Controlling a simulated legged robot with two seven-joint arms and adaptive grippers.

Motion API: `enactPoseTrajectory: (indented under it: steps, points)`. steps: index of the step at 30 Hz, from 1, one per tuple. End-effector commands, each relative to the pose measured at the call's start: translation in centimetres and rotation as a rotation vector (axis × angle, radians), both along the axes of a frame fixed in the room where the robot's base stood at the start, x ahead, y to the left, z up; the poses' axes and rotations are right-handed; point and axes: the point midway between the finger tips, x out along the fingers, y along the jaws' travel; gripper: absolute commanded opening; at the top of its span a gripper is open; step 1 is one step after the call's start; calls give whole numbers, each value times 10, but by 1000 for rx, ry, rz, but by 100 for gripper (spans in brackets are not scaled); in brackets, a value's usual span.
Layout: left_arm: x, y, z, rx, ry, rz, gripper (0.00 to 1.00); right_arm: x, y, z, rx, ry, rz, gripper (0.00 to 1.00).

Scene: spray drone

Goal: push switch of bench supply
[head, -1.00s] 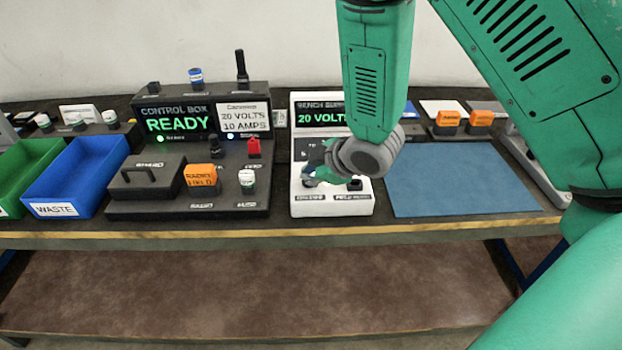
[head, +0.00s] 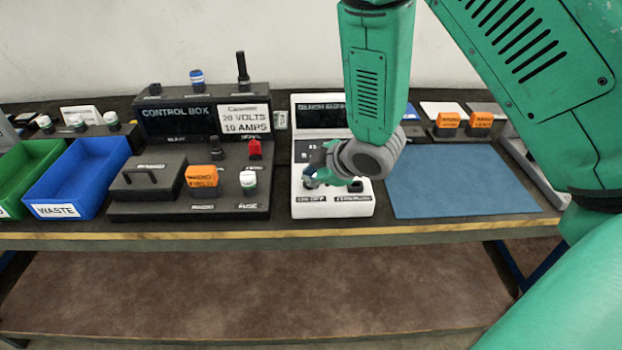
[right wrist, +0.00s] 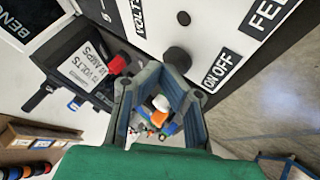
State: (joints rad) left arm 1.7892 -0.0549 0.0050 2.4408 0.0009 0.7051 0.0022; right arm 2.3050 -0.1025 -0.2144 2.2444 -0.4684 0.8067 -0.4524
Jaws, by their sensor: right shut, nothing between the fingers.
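In the head view the gripper hides the switch. My left gripper is out of view.
The control box (head: 175,128) stands left of the supply, its screen dark, with a black lidded box (head: 147,182) and an orange block (head: 201,177) in front. A blue waste bin (head: 82,178) is further left. The blue mat (head: 460,180) at right is clear.

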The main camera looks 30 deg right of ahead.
Motion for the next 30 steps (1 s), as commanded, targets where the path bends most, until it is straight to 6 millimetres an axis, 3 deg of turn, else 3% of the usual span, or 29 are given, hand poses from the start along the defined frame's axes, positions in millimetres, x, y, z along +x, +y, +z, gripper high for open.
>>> enactPoseTrajectory:
  steps: [16,30]
  points:
    - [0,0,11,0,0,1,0,0,-6,10,1,-1,1,0]
    - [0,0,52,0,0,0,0,0,-6,57,0,-1,1,0]
